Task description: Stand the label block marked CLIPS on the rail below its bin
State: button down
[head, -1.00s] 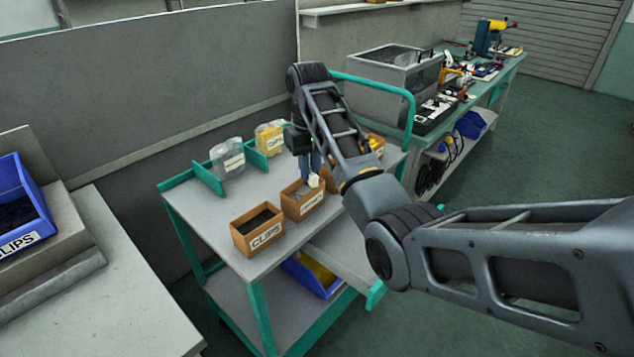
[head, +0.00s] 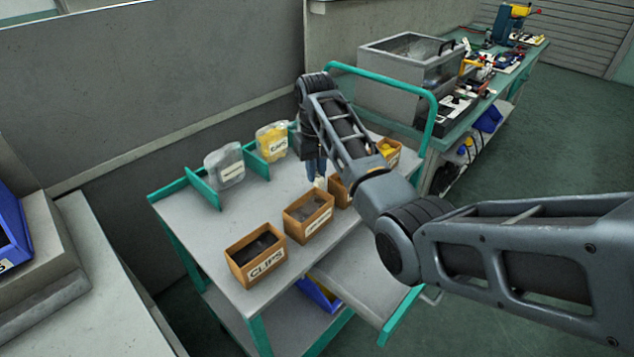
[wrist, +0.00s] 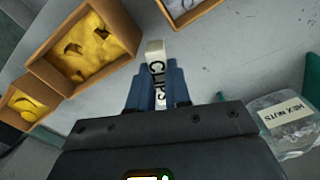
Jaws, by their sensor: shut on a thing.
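My gripper (wrist: 157,85) is shut on a white label block (wrist: 155,52) marked CLIPS, held between its blue fingers in the wrist view. In the head view my gripper (head: 316,165) hangs over the cart, behind the front row of cardboard bins, with the white block (head: 319,182) just showing below it. A cardboard bin marked CLIPS (head: 264,268) stands at the cart's front left corner. At the left edge a blue bin (head: 10,230) is cut off by the frame; only the end of its label shows. A grey ledge (head: 45,305) runs below that blue bin.
The cart top (head: 195,235) also holds more cardboard bins (head: 308,215), a clear container (head: 225,165) and a yellow one (head: 272,142) by green dividers. A green cart handle (head: 385,78) rises behind my arm. A grey bench (head: 110,300) has free space at left.

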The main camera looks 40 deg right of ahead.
aim_at(316, 183)
jog(key=shift+f, duration=2.15)
jog(key=shift+f, duration=0.15)
jog(key=c, duration=1.1)
grip_release()
